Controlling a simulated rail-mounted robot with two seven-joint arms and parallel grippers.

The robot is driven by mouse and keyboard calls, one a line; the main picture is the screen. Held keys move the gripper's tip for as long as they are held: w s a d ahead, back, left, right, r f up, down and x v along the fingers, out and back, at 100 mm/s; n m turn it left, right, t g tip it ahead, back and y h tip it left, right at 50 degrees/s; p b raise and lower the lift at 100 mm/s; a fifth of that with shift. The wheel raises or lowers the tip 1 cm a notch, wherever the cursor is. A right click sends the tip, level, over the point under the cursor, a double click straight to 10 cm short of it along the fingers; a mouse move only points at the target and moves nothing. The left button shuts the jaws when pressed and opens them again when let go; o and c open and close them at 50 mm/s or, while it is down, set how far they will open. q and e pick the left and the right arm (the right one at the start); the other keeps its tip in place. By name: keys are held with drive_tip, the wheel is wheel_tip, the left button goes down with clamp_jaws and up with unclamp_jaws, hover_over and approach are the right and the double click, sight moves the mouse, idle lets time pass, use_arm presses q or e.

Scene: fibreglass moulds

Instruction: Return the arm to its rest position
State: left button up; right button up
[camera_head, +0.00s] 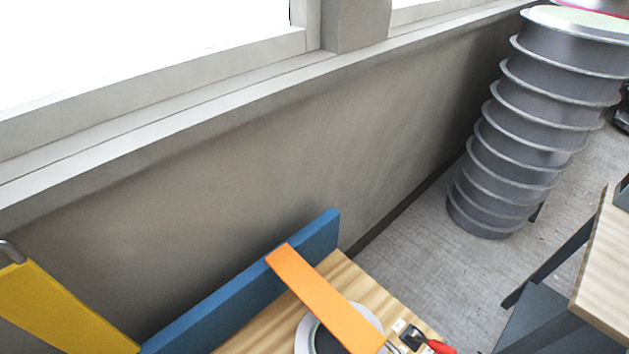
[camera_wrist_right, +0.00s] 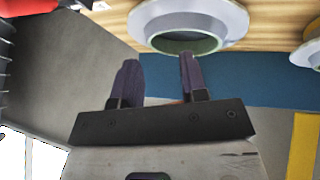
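My right gripper (camera_wrist_right: 158,62) shows in the right wrist view with its two dark fingers apart and nothing between them. The fingertips point toward a pale flanged ring mould (camera_wrist_right: 228,14) on the wooden table; a gap or contact between them is hard to judge. Neither gripper can be made out in the head view, and my left gripper is not seen at all.
The wooden table (camera_head: 345,272) bears an orange board (camera_head: 315,295) over a white round flange (camera_head: 303,335), and a red-handled tool (camera_head: 440,347). A blue panel (camera_head: 240,300) and yellow panel (camera_head: 50,310) stand by the wall. A grey ribbed stack (camera_head: 520,150) stands on open floor.

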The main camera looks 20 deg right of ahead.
drive_tip(key=s+a+r+m+g+p, duration=0.1)
drive_tip(key=s+r+m+g, duration=0.15)
drive_tip(key=s+g, duration=0.2)
use_arm(q)
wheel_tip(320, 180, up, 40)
drive_tip(key=p, duration=3.8)
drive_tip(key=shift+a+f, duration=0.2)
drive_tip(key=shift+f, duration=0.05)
use_arm(e)
wheel_tip(320, 180, up, 38)
drive_tip(key=t, duration=0.1)
drive_tip(key=shift+s+f, duration=0.2)
drive_tip(key=shift+s, duration=0.15)
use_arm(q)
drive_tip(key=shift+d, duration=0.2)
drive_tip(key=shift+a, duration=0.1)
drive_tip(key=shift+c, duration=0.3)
